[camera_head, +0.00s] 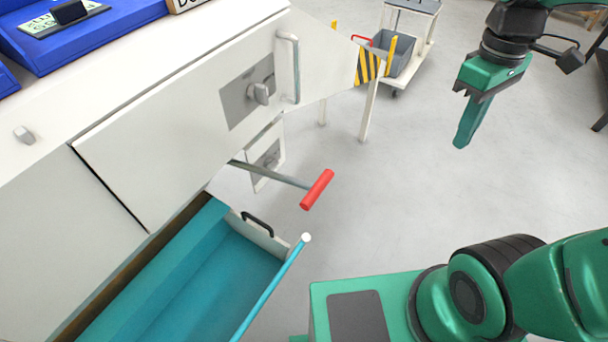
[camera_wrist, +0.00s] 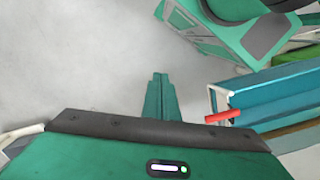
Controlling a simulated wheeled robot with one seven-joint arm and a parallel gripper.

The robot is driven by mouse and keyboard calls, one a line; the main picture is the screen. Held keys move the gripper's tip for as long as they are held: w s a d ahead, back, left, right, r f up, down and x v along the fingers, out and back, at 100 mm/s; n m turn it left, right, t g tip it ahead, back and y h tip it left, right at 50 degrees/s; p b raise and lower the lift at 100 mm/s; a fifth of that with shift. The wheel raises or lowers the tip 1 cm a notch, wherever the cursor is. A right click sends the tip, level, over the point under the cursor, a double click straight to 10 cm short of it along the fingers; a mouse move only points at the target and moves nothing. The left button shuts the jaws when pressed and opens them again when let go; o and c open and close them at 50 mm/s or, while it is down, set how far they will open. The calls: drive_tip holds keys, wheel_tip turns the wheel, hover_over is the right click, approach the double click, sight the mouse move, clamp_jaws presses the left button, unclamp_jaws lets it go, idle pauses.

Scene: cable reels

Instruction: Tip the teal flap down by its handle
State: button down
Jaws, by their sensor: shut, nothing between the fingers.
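A teal open compartment (camera_head: 200,285) juts from the white cabinet at lower left in the head view. A thin teal bar (camera_head: 270,290) with a white end runs along its outer side. A black handle (camera_head: 258,222) sits on its pale end panel. I cannot tell surely which part is the flap. The teal body also shows at right in the wrist view (camera_wrist: 285,87). My gripper (camera_head: 461,143) is shut and empty, pointing down over open floor, well right of the compartment. Its fingers also show in the wrist view (camera_wrist: 160,76).
A red-ended lever (camera_head: 317,189) sticks out from the cabinet above the compartment. A white door (camera_head: 170,115) with a grey latch and bar handle is above that. A striped barrier (camera_head: 370,65) and a cart with a grey bin (camera_head: 392,52) stand behind. The middle floor is clear.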

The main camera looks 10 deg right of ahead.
drive_tip(key=w+a+r+n, duration=0.1)
drive_tip(key=w+a+n, duration=0.2)
drive_tip(key=a+n, duration=0.3)
drive_tip(key=w+a+r+n, duration=0.1)
drive_tip(key=w+a+n, duration=0.1)
drive_tip(key=a+n, duration=0.4)
drive_tip(key=n+h, duration=0.1)
drive_tip(key=n, duration=1)
approach(313, 189)
drive_tip(key=shift+g, duration=0.3)
drive_tip(key=f, duration=0.6)
drive_tip(key=shift+s+d+f, duration=0.2)
drive_tip(key=shift+d+f, duration=0.05)
